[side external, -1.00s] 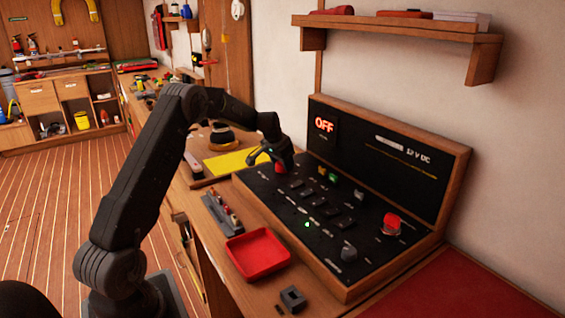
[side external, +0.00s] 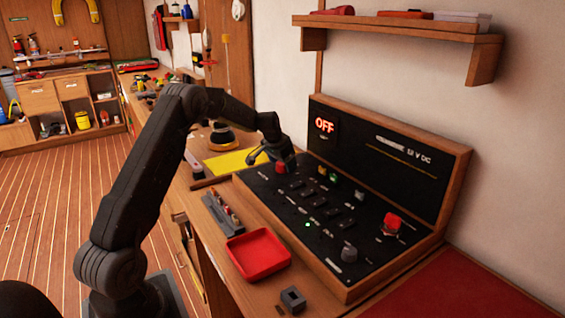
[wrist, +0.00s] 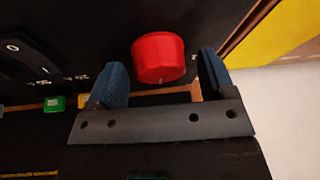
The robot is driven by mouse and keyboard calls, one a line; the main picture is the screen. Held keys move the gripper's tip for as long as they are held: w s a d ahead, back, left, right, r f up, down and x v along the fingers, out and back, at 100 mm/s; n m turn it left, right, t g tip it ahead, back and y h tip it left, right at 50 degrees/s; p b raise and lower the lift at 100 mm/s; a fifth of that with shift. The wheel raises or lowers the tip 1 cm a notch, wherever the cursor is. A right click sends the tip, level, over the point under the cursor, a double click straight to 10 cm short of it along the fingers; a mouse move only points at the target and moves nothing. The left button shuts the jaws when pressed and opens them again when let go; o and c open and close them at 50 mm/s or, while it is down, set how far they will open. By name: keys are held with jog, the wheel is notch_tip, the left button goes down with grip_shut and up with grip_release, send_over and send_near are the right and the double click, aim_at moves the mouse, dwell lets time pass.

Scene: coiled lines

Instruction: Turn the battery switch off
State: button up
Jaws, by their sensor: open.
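The control panel (side external: 316,236) is a black slanted board in a wooden frame. A red knob (wrist: 159,58) stands at its far left end; it also shows in the side view (side external: 281,168), just below my gripper. I take this knob for the battery switch, though no label on it is readable. My gripper (wrist: 160,82) is open, with one blue pad on each side of the knob in the wrist view and gaps between.
Another red knob (side external: 392,222) sits at the panel's right end, with a grey knob (side external: 348,254) nearby and several black rocker switches between. A red tray (side external: 258,262) and a small grey block (side external: 293,298) lie in front. A wooden shelf (side external: 410,30) hangs above.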

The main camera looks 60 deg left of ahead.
jog(key=v, duration=1.3)
jog(key=shift+r, duration=0.35)
jog(key=shift+d, duration=0.15)
jog(key=s+d+r+m, duration=0.1)
jog(key=s+d+r, duration=0.3)
jog(key=d, duration=0.6)
jog(key=s+d+r, duration=0.3)
jog(key=s+d, duration=0.1)
jog(key=d, duration=0.5)
jog(key=s+d+f, duration=0.2)
jog(key=s+d, duration=0.5)
jog(key=s, duration=0.2)
jog(key=s+d+f+m+t+h, duration=0.1)
jog(key=s+d+f, duration=0.1)
jog(key=s+d, duration=0.5)
jog(key=s, duration=0.3)
jog(key=shift+s, duration=0.3)
